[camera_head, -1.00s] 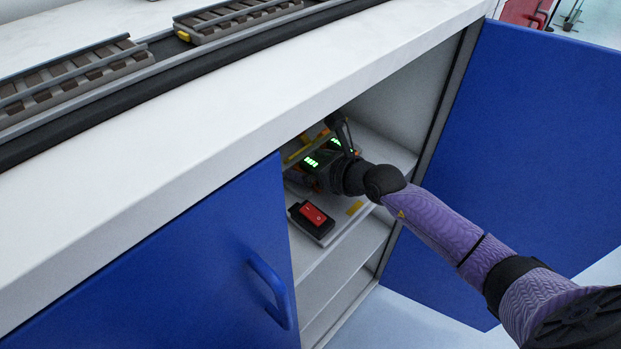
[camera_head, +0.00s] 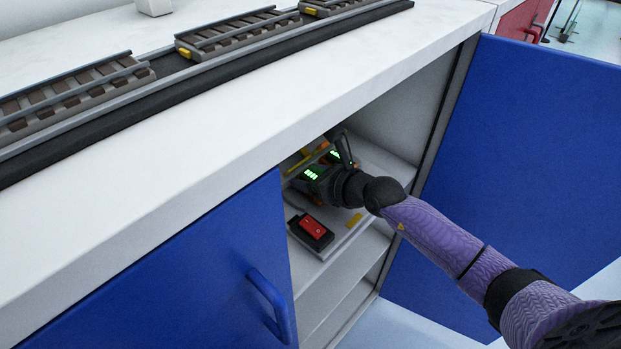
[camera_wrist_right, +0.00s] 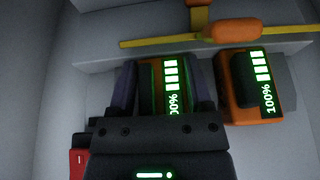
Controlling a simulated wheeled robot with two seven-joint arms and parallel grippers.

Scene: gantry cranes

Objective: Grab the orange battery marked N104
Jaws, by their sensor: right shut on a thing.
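My right gripper (camera_wrist_right: 163,95) reaches into the open cabinet and is shut on an orange-and-black battery (camera_wrist_right: 152,78) with a green charge display. The battery sits between the two fingers in the right wrist view. A second orange-and-black battery (camera_wrist_right: 250,85), its display reading 100%, stands just to the right in that view, outside the fingers. In the head view the arm and gripper partly cover the batteries, and green displays (camera_head: 311,173) show beside the gripper. No N104 marking is readable. My left gripper is not in view.
A red switch (camera_head: 312,227) on a black base sits at the front of the cabinet shelf. Blue doors stand left (camera_head: 190,270) and right (camera_head: 530,150) of the opening. A yellow bar with an orange part (camera_wrist_right: 235,30) lies behind the batteries. Model track runs along the white countertop (camera_head: 230,105).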

